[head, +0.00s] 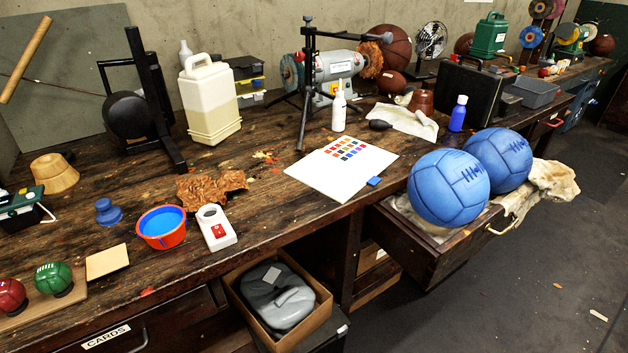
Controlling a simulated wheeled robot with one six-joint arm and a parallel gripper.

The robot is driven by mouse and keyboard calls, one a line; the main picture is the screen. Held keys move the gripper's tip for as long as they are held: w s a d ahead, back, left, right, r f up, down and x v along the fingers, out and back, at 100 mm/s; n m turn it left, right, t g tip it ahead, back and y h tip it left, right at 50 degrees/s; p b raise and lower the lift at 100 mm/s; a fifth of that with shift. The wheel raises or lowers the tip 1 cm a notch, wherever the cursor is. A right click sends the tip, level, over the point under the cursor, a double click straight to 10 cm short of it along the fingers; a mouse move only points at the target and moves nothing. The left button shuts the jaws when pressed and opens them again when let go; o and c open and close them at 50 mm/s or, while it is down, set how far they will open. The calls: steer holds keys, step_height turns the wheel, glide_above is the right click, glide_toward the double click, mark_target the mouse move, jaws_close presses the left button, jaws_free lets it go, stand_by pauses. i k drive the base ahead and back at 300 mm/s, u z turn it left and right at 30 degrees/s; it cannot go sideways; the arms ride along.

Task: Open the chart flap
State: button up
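A white colour chart (318,176) lies flat on the wooden workbench, near its front edge. It carries rows of small coloured squares toward its back right part. A small blue tab (374,181) sticks out at its front right edge. The cover looks flat; what lies under it is hidden. My gripper is not in this view.
Two blue leather balls (448,188) rest on an open drawer (424,252) right of the chart. A black tripod (307,80) and white bottle (339,111) stand behind it. A red-rimmed blue bowl (162,228) and white device (215,228) sit left.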

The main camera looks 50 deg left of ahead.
mark_target(339, 179)
steer(key=u, duration=0.3)
steer(key=i, duration=0.35)
steer(key=u, duration=1.25)
steer(key=i, duration=0.75)
steer(key=u, duration=0.15)
